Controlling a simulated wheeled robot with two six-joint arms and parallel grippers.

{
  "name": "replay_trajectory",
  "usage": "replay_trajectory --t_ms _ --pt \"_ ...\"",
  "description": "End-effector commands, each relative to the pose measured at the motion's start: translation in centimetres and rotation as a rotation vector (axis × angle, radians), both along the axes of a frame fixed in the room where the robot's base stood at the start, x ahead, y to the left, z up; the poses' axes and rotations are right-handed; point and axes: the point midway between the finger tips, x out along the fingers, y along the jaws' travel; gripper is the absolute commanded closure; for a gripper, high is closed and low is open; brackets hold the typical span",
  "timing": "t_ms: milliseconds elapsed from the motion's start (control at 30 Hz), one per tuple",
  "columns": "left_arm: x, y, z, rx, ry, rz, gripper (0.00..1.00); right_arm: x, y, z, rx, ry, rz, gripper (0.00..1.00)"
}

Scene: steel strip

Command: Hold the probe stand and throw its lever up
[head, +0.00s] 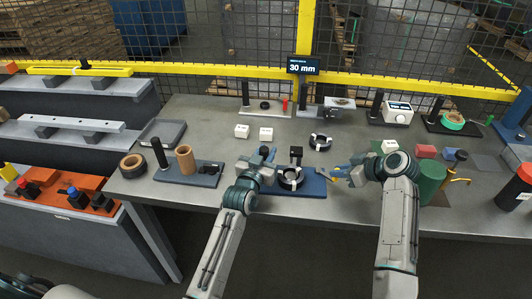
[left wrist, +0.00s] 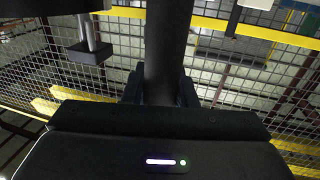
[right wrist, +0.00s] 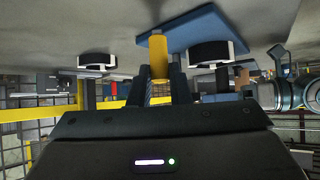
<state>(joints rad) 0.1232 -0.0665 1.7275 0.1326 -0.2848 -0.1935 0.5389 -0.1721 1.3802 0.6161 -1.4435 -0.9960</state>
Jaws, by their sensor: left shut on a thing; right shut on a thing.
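The probe stand has a blue base plate (head: 312,187) at the table's front middle, with a black ring-shaped part (head: 290,178) and a short black upright on it. My left gripper (head: 264,156) is shut on a dark upright post (left wrist: 168,50), which fills the middle of the left wrist view. A metal rod with a dark block (left wrist: 90,48) hangs to its left there. My right gripper (head: 338,174) is at the plate's right end, shut on a yellow lever (right wrist: 159,58); the blue plate (right wrist: 207,27) also shows in the right wrist view. The lever is mostly hidden in the head view.
Another black ring (head: 320,141) lies behind the stand. A stand with a tan cylinder (head: 185,158) is to the left. A yellow-railed mesh fence backs the table.

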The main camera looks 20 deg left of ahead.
Motion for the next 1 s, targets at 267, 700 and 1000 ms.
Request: replay_trajectory --t_ms 267,700,1000 --pt "0.0 0.0 -0.3 0.000 0.005 -0.001 1.00 -0.7 0.5 0.0 0.003 0.000 -0.055 0.91" --pt "0.0 -0.1 -0.2 -0.001 0.005 -0.001 1.00 -1.3 1.1 0.0 0.006 0.000 -0.112 0.91" --pt "0.0 -0.1 -0.2 -0.001 0.005 -0.001 1.00 -2.1 1.9 0.0 0.006 0.001 -0.201 0.91"
